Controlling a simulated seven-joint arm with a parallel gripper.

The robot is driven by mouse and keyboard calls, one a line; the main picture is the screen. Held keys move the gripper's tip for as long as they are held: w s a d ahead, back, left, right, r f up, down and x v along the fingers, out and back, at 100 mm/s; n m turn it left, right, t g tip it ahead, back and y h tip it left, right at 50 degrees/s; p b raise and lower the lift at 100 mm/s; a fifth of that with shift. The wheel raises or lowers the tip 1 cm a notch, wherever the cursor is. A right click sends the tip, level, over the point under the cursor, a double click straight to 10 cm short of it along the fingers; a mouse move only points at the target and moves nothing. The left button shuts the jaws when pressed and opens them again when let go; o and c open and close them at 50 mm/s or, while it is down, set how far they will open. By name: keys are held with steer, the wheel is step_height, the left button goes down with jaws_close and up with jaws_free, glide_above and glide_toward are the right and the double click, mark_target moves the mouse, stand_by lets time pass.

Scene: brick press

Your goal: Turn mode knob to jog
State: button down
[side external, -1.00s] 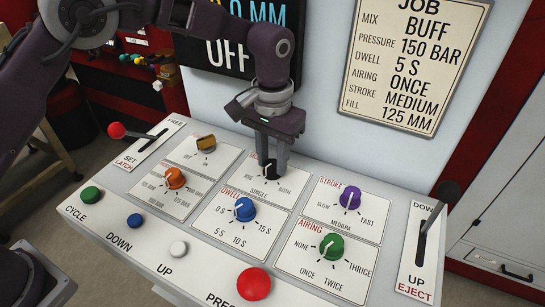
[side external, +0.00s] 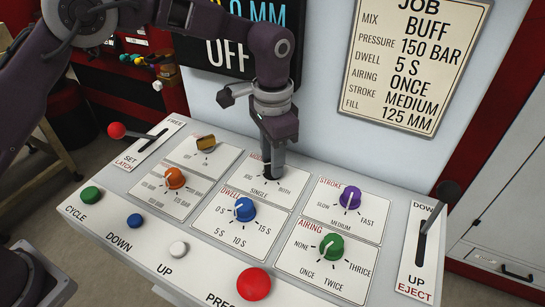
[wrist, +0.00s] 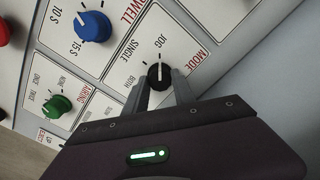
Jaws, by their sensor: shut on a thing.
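The black mode knob (wrist: 158,77) sits between the two fingers of my gripper (wrist: 160,83) in the wrist view. My gripper is shut on it. The knob's white pointer line runs up the picture toward the JOG label (wrist: 160,42). SINGLE (wrist: 133,51) and BOTH (wrist: 130,82) are printed to the left of the knob. In the side external view my gripper (side external: 267,173) stands upright on the mode plate (side external: 248,187), fingers nearly in line with the camera. The fingers hide most of the knob there.
The blue dwell knob (side external: 244,209) is in front of my gripper. The purple stroke knob (side external: 350,197) and green airing knob (side external: 331,246) are to the right. The orange knob (side external: 174,178) and a brown knob (side external: 205,143) are to the left. A display (side external: 240,45) hangs behind.

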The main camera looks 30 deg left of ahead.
steer(key=shift+r, duration=0.1)
steer(key=c, duration=1)
jaws_free()
steer(key=shift+c, duration=0.2)
step_height(320, 180, up, 7)
